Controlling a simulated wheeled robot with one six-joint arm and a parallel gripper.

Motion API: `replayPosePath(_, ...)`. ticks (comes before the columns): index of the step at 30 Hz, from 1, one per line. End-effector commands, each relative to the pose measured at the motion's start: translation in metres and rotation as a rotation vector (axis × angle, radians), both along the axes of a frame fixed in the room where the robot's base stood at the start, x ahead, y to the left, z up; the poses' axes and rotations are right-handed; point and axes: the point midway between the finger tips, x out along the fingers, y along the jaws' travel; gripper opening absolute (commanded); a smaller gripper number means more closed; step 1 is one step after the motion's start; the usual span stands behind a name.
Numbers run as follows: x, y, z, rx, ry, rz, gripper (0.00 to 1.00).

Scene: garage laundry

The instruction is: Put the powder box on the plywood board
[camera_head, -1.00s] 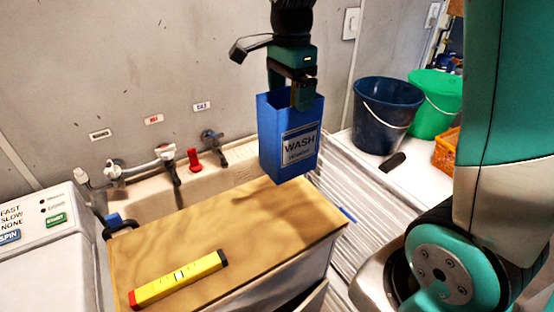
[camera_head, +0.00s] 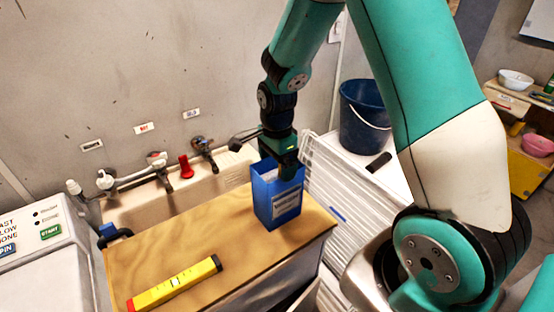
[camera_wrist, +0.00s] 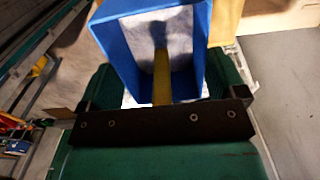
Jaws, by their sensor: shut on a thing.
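The blue powder box (camera_head: 277,203) is upright at the right part of the plywood board (camera_head: 190,240), open at the top. Its base appears at the board's surface; I cannot tell whether it touches fully. My gripper (camera_head: 284,168) is above the box and shut on its upper wall. In the wrist view the box (camera_wrist: 203,35) fills the top middle, with pale powder inside, and the dark jaw bar of my gripper (camera_wrist: 160,105) lies across its near side.
A yellow spirit level (camera_head: 175,284) lies at the board's front left. The sink (camera_head: 150,204) with taps and a red nozzle (camera_head: 186,167) is behind. A dark blue bucket (camera_head: 364,115) stands on the white top at right. The board's middle is clear.

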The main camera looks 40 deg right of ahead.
Motion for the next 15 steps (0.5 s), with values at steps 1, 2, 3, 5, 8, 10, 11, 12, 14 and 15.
replayPosePath(1,0.0006,0.0000,0.0001,0.000,-0.002,0.000,0.16)
replayPosePath(2,0.0007,0.0000,-0.0002,0.000,-0.003,0.000,0.16)
replayPosePath(3,0.0007,0.0000,-0.0002,0.000,-0.003,0.000,0.16)
replayPosePath(5,0.0007,0.0000,-0.0001,0.000,-0.003,0.000,0.16)
replayPosePath(8,0.0007,0.0000,-0.0007,0.000,-0.003,0.000,0.16)
replayPosePath(10,0.0007,0.0000,-0.0030,0.000,-0.003,0.000,0.16)
replayPosePath(11,0.0007,0.0000,-0.0040,0.000,-0.003,0.000,0.16)
replayPosePath(12,0.0002,0.0000,-0.0039,0.000,-0.001,0.000,0.97)
replayPosePath(14,0.0001,0.0000,-0.0036,0.000,-0.001,0.000,1.00)
replayPosePath(15,0.0001,0.0000,-0.0036,0.000,-0.001,0.000,1.00)
